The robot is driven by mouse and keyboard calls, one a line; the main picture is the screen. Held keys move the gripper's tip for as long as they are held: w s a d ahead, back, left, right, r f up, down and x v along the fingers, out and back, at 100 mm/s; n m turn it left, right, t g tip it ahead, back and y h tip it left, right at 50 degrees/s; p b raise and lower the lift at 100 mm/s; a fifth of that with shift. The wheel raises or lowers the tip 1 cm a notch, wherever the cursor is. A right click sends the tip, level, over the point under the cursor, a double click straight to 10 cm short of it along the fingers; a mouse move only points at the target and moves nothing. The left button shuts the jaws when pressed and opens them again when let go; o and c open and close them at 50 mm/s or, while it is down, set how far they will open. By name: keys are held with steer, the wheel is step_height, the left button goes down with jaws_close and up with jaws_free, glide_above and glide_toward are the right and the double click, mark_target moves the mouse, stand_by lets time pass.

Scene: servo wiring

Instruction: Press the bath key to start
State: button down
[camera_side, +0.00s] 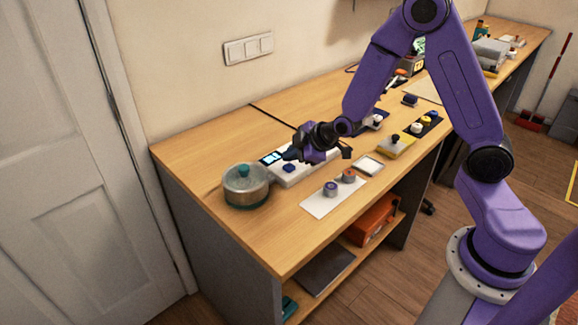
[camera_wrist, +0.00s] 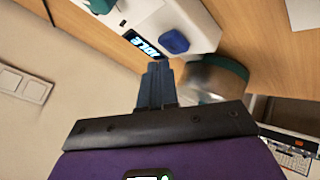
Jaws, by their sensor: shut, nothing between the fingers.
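A white box (camera_side: 300,170) on the bench carries a lit display (camera_side: 271,158) and a blue key (camera_side: 289,168). In the wrist view the display (camera_wrist: 146,47) reads IDLE, and the blue key (camera_wrist: 174,41) sits beside it. My gripper (camera_side: 290,155) is shut and empty, above the box near the display and key. In the wrist view its closed fingertips (camera_wrist: 157,66) point at the box, just short of the display and key in the picture; whether they touch it I cannot tell. A round metal pot (camera_side: 246,190) with a teal knob stands left of the box.
In front of the box lies a white mat (camera_side: 318,204) with two round pieces. A small white tray (camera_side: 368,166) and a yellow block (camera_side: 396,146) stand to the right. The wall with a switch plate (camera_side: 248,48) is behind. The bench's front left is clear.

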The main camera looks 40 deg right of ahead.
mark_target(292, 168)
steer(key=shift+f, duration=0.15)
steer(key=shift+f, duration=0.3)
steer(key=shift+f, duration=0.5)
stand_by(0.8)
steer(key=shift+r, duration=0.95)
steer(key=shift+r, duration=2.5)
